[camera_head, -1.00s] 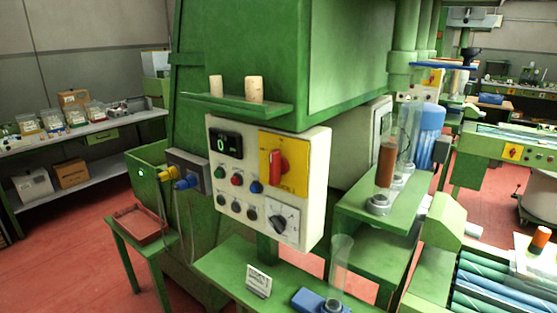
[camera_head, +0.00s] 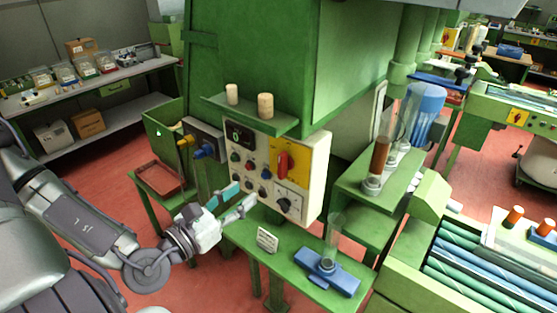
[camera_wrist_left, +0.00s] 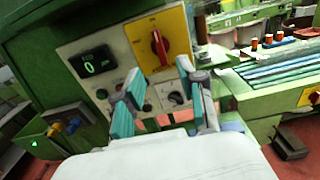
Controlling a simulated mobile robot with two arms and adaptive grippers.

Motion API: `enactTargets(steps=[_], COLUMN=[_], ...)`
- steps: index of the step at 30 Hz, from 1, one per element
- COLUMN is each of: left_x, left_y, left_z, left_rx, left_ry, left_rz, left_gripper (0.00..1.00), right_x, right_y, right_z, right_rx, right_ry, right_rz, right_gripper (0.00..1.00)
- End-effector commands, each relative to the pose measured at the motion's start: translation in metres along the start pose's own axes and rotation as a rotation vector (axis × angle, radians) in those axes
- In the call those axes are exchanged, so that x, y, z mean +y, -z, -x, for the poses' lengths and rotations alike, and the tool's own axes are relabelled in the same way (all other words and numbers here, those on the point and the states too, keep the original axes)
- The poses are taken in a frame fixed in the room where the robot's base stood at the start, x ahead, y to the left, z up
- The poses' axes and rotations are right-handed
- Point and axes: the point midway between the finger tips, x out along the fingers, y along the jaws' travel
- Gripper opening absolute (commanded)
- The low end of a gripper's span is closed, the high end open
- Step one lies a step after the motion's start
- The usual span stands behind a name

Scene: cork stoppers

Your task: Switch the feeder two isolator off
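The nearest control box (camera_head: 312,190) is cream and hangs on a green machine. It has a yellow plate (camera_head: 303,167) with a red rotary handle (camera_head: 284,163), pointing about upright; the plate's lettering is too small to read. In the left wrist view the red handle (camera_wrist_left: 160,47) stands ahead of the gripper, uncovered. My left gripper (camera_head: 246,194) is in front of the box, lower left of the handle and apart from it. In the left wrist view its two teal fingers (camera_wrist_left: 165,80) are spread with nothing between them. My right gripper is out of view.
The box also has a display (camera_head: 239,134), several buttons and a black selector (camera_head: 285,204). A green shelf (camera_head: 246,118) above holds two corks. Another yellow plate (camera_head: 517,117) is at far right.

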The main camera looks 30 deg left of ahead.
Motion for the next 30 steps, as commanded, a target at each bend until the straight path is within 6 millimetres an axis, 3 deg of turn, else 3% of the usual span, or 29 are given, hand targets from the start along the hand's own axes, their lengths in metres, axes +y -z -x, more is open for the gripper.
enactTargets(steps=[8,14,18,21,30], left_x=[0.000,0.001,0.000,0.001,0.006], left_y=[0.010,0.001,0.007,0.006,0.002], left_z=[-0.045,-0.076,-0.092,-0.102,-0.121], left_rx=[-0.005,-0.002,0.000,-0.001,0.001], left_ry=[0.001,-0.002,-0.002,-0.002,-0.017], left_rz=[0.000,0.010,0.006,0.008,0.007], left_gripper=[0.40,0.40,0.40,0.40,0.40], right_x=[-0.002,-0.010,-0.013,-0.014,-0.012], right_y=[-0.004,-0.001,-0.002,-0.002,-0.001], right_z=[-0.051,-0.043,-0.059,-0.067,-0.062], right_rx=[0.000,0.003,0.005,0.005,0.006], right_ry=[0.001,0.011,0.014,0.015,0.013], right_rz=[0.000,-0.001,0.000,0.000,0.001], right_gripper=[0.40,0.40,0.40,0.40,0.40])
